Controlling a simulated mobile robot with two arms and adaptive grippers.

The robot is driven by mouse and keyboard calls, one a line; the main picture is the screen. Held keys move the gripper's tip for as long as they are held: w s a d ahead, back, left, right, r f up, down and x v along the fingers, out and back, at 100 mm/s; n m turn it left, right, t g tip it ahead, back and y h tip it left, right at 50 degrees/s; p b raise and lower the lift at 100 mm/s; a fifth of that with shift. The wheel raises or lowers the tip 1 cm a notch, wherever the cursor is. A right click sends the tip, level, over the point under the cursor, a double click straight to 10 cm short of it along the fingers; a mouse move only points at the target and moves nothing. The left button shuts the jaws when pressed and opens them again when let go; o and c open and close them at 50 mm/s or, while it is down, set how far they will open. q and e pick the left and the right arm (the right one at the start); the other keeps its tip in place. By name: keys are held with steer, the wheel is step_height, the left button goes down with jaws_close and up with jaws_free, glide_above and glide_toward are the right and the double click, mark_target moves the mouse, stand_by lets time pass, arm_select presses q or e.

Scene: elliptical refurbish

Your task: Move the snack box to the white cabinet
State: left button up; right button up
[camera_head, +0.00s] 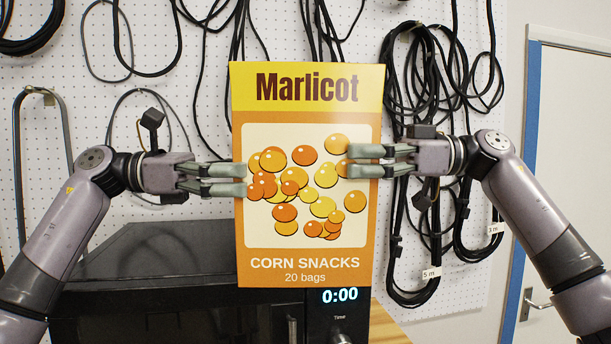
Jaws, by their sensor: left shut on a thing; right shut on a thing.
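The snack box (306,270) is a tall yellow and orange box labelled "Marlicot Corn Snacks", upright in the middle of the head view. My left gripper (240,180) is shut on its left side and my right gripper (352,161) is shut on its right side. The box is held between the two grippers in front of a black microwave and hides part of it. I cannot tell a white cabinet in this view.
The black microwave (170,270) with a lit "0:00" display stands behind and below the box. Black cables (420,90) hang on a white pegboard (150,75) behind. A white door (570,160) with a blue frame is at the right.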

mark_target(242, 137)
arm_select(q)
steer(key=shift+c, duration=1.1)
arm_select(e)
steer(key=shift+c, duration=1.1)
arm_select(q)
steer(key=shift+r, duration=0.15)
arm_select(e)
steer(key=shift+r, duration=0.15)
arm_select(q)
steer(key=shift+r+p, duration=0.75)
steer(key=shift+p, duration=0.1)
step_height(242, 137, up, 4)
steer(key=p, duration=0.3)
steer(key=shift+f, duration=0.25)
arm_select(e)
step_height(242, 137, up, 5)
arm_select(q)
steer(key=shift+w+f, duration=0.1)
